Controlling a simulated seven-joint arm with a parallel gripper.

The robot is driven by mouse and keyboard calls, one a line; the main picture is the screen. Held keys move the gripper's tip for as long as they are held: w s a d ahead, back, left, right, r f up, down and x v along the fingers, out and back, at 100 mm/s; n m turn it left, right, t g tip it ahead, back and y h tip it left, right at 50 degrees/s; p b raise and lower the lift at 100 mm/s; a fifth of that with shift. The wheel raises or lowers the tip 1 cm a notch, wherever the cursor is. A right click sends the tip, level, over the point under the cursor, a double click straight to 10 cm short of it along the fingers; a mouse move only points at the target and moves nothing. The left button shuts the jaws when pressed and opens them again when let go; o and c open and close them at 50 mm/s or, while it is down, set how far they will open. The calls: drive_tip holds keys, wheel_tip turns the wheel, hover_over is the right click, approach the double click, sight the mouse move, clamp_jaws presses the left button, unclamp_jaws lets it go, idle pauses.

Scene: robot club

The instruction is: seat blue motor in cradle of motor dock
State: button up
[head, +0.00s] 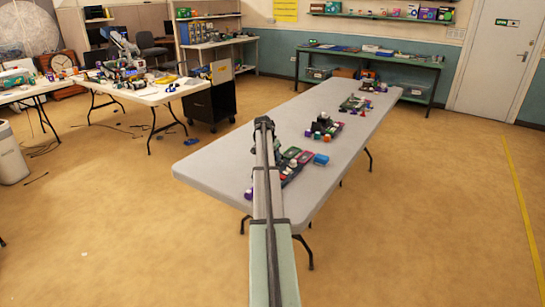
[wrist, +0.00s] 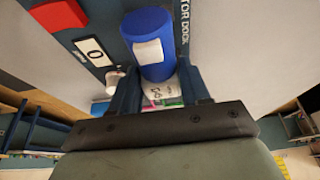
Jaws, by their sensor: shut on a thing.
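The blue motor (wrist: 148,22) is a blue cylinder with a white label, in the upper middle of the wrist view. My gripper (wrist: 157,76) is shut on it, one dark finger on each side of its near end. The motor dock (wrist: 183,22) shows as a dark strip with white lettering, partly cut off, just right of the motor. The cradle itself cannot be made out. In the head view my arm covers the near part of the table, and the gripper and motor cannot be made out there.
A dark plate with a white "0" label (wrist: 90,50) and a red block (wrist: 60,14) lie left of the motor.

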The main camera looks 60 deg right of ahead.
drive_tip(key=shift+f, duration=1.1)
idle(1.2)
drive_tip(key=o, duration=1.3)
drive_tip(key=shift+o, duration=0.4)
drive_tip(key=o, duration=0.3)
drive_tip(key=shift+r, duration=0.2)
drive_tip(key=shift+r, duration=3.8)
